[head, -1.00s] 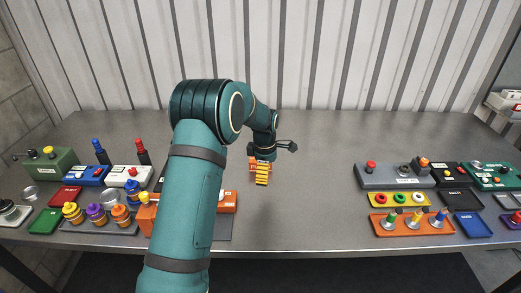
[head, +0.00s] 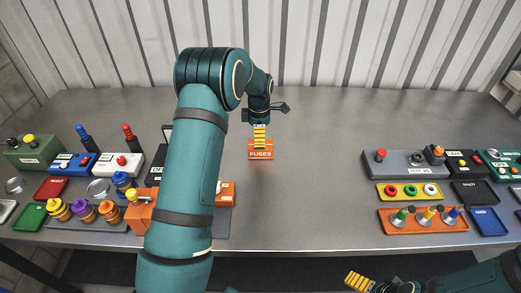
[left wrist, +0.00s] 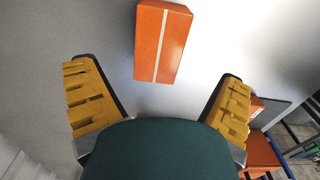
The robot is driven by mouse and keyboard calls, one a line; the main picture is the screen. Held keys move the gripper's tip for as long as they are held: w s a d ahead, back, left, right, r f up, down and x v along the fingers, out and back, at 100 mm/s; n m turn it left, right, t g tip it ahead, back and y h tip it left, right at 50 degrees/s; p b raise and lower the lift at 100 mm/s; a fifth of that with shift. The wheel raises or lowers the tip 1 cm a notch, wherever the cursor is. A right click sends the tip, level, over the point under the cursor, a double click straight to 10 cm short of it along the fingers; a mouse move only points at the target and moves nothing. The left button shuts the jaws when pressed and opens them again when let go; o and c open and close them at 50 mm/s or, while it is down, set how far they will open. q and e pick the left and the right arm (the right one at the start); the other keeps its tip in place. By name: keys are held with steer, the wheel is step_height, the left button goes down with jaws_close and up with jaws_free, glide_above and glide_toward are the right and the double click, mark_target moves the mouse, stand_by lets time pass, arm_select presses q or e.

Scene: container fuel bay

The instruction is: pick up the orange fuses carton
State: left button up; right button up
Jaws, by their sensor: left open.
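The orange fuses carton (head: 261,153) stands on the grey table near its middle, its white FUSES label facing me. In the left wrist view the carton (left wrist: 172,42) lies beyond the fingertips, roughly centred between them, with a pale stripe along it. My left gripper (head: 260,134) points down just behind and above the carton in the head view. Its yellow fingers (left wrist: 157,82) are spread wide with nothing between them. I see no contact with the carton. My right gripper (head: 358,282) shows at the bottom edge, partly cut off; its opening is unclear.
My left arm hides part of an orange item (head: 227,190) on a dark mat. Coloured jars (head: 83,211) and boxes crowd the left side. A yellow tray (head: 404,199) and orange tray (head: 400,227) sit on the right. The table around the carton is clear.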

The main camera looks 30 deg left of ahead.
arm_select(q)
steer(key=shift+a+f, duration=0.2)
steer(key=shift+f, duration=3.25)
steer(key=shift+c, duration=0.2)
steer(key=c, duration=1.2)
